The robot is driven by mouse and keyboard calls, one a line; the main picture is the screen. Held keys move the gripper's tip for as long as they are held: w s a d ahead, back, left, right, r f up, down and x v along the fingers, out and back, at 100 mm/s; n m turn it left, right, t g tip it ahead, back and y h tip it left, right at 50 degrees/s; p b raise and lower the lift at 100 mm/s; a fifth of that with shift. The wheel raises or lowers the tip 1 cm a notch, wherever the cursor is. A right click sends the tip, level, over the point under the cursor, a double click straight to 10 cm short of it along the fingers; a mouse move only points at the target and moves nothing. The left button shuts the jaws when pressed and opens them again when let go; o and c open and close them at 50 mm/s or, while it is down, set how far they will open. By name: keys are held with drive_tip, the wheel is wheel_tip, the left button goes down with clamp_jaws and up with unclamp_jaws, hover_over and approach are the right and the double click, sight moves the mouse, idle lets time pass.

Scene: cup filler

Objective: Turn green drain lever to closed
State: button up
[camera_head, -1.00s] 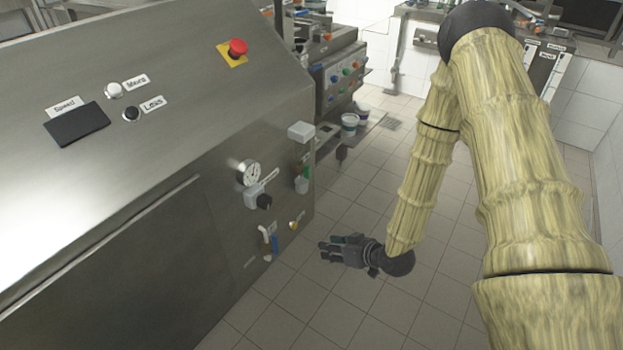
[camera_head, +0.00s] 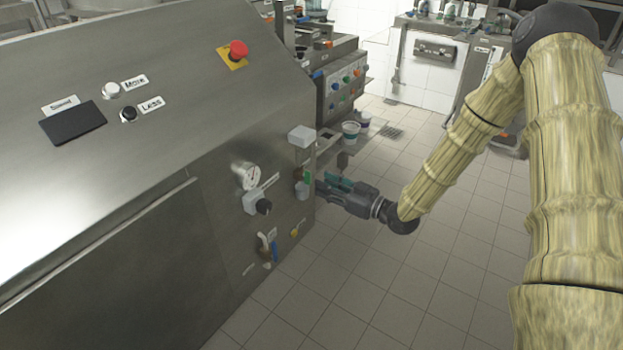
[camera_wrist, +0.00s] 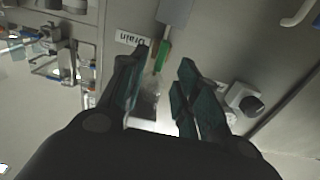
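The green drain lever (camera_wrist: 163,56) shows in the wrist view, just beyond and between my fingertips, beside the white "Drain" label (camera_wrist: 130,39). In the head view the lever (camera_head: 307,177) is a small green piece on the right end of the machine front. My gripper (camera_head: 322,184) is close to it, on its right side, pointing at the panel. In the wrist view my gripper (camera_wrist: 160,75) has its two fingers spread apart with nothing held between them. I cannot tell whether a finger touches the lever.
A white box (camera_head: 301,136) juts out above. The tiled floor (camera_head: 400,280) is clear.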

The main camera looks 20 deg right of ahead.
sight(310, 178)
drive_tip(key=shift+x, duration=2.75)
clamp_jaws()
